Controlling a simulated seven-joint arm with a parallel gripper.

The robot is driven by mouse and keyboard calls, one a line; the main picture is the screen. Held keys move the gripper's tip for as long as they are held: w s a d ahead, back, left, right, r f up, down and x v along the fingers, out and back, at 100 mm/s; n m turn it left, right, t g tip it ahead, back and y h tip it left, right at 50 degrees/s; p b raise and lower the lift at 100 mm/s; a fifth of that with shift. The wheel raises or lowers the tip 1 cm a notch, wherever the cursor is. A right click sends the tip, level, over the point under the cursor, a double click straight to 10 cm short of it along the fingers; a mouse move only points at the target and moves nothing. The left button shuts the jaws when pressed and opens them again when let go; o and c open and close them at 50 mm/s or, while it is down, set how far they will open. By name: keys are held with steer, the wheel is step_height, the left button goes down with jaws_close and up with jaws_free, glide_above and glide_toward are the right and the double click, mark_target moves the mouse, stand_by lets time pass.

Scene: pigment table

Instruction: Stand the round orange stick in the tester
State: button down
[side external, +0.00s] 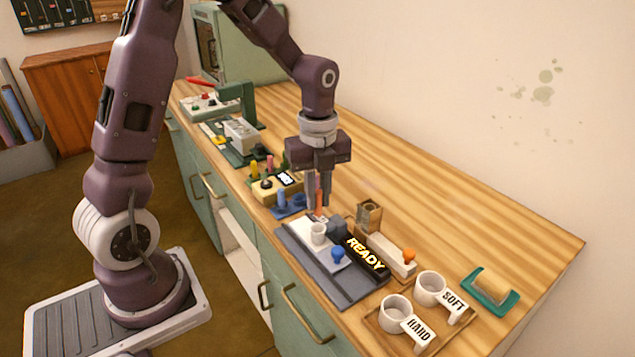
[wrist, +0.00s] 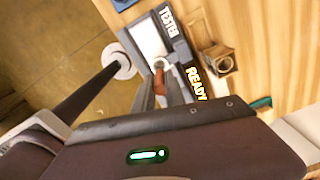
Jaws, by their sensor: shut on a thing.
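My gripper (side external: 317,206) points down and is shut on the orange stick (side external: 319,191), which is upright between the fingers. In the wrist view the stick (wrist: 158,83) looks reddish-brown between my two fingers. The tester (side external: 302,257) is a dark grey base with a white plate, a white cup (side external: 318,233), a blue knob (side external: 338,254) and a lit READY display (side external: 365,254). The stick's lower end shows close above or behind the cup; the cup's ring (wrist: 162,62) is just beyond the stick in the wrist view. I cannot tell whether they touch.
A blue tray (side external: 291,211) and a yellow box (side external: 268,193) with coloured sticks stand behind the tester. A wooden block (side external: 368,215) and an orange knob (side external: 409,255) are at its right. HARD (side external: 396,309) and SOFT (side external: 430,287) cups stand in front. The right-hand tabletop by the wall is clear.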

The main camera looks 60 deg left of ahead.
mark_target(318, 214)
step_height(318, 214, down, 6)
steer(key=shift+f, duration=0.1)
steer(key=shift+s+f, duration=0.35)
steer(key=shift+f, duration=0.2)
steer(key=shift+a, duration=0.1)
steer(key=c, duration=1.3)
jaws_free()
steer(key=r, duration=0.5)
steer(key=w+r, duration=0.1)
steer(key=r, duration=0.2)
steer(key=shift+w, duration=0.1)
steer(key=shift+d+r+t, duration=0.2)
steer(key=shift+r+t, duration=0.1)
